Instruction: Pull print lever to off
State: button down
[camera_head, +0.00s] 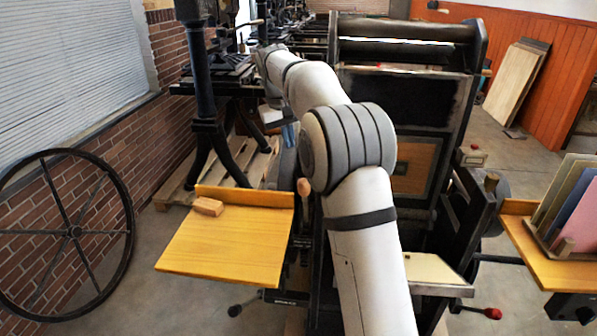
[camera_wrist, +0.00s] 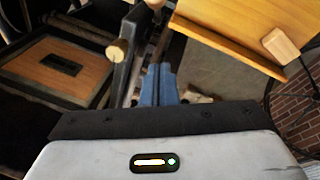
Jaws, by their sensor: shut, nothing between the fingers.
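A dark lever with a wooden knob (camera_head: 304,187) stands at the left side of the black press, beside the yellow wooden board; it looks like the print lever. In the wrist view its round wooden end (camera_wrist: 118,50) is up and left of my fingertips. My gripper's blue fingers (camera_wrist: 159,84) are closed together and empty, to the right of the lever and apart from it in the picture. In the head view my gripper (camera_head: 289,135) is beyond the knob, partly hidden by my arm. The lever's lower part is mostly hidden.
The yellow feed board (camera_head: 225,250) carries a small wooden block (camera_head: 208,206). The press bed (camera_wrist: 60,62) shows left in the wrist view. A red-knobbed handle (camera_head: 492,313) and a rack of coloured sheets (camera_head: 570,210) are at right. A spoked wheel (camera_head: 75,232) stands at left.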

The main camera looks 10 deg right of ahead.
notch_tip(320, 180, down, 9)
jog(key=s+d+p, duration=0.1)
jog(key=s+d, duration=0.1)
jog(key=shift+s+f, duration=0.2)
dwell(0.4)
